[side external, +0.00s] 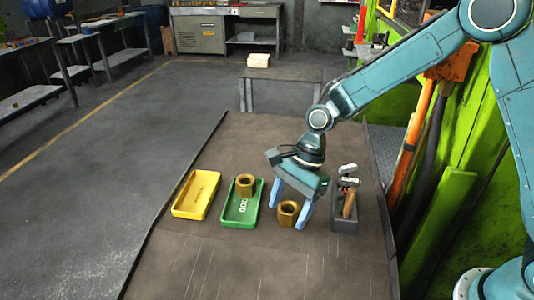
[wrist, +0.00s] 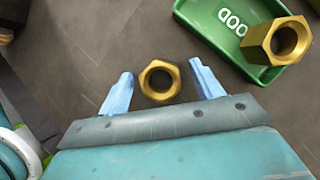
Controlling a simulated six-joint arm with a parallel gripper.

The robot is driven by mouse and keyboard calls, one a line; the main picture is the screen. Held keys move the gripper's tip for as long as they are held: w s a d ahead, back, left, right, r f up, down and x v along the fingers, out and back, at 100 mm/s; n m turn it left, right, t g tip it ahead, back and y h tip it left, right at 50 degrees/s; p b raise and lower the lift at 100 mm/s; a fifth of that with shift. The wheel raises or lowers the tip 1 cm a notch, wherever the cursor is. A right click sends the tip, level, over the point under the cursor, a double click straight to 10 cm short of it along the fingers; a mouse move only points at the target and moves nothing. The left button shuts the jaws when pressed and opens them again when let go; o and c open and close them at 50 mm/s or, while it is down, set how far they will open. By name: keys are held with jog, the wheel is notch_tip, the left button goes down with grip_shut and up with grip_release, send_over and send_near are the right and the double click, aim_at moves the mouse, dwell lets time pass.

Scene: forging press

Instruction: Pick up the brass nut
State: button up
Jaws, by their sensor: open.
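A brass hex nut (side external: 288,213) stands on the brown table with its hole facing up. It also shows in the wrist view (wrist: 148,92), between the two blue fingers. My gripper (side external: 287,219) points down at this nut, open, with one finger on either side. Gaps show between nut and fingers in the wrist view (wrist: 161,70), so it is not gripped. A second brass nut (side external: 245,184) sits in the green tray (side external: 240,214); in the wrist view this nut (wrist: 278,42) is at the upper right.
The green tray has white lettering, partly readable as "OOD". An empty yellow tray (side external: 196,194) lies left of it. A dark grey box (side external: 344,224) holding tools stands close on the right of my gripper. The table front is clear.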

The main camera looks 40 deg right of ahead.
jog(key=shift+a+f, duration=0.1)
jog(key=shift+f, duration=0.2)
jog(key=shift+r, duration=0.1)
jog(key=c, duration=1.4)
jog(key=shift+r, duration=0.1)
notch_tip(320, 180, up, 10)
dwell(0.5)
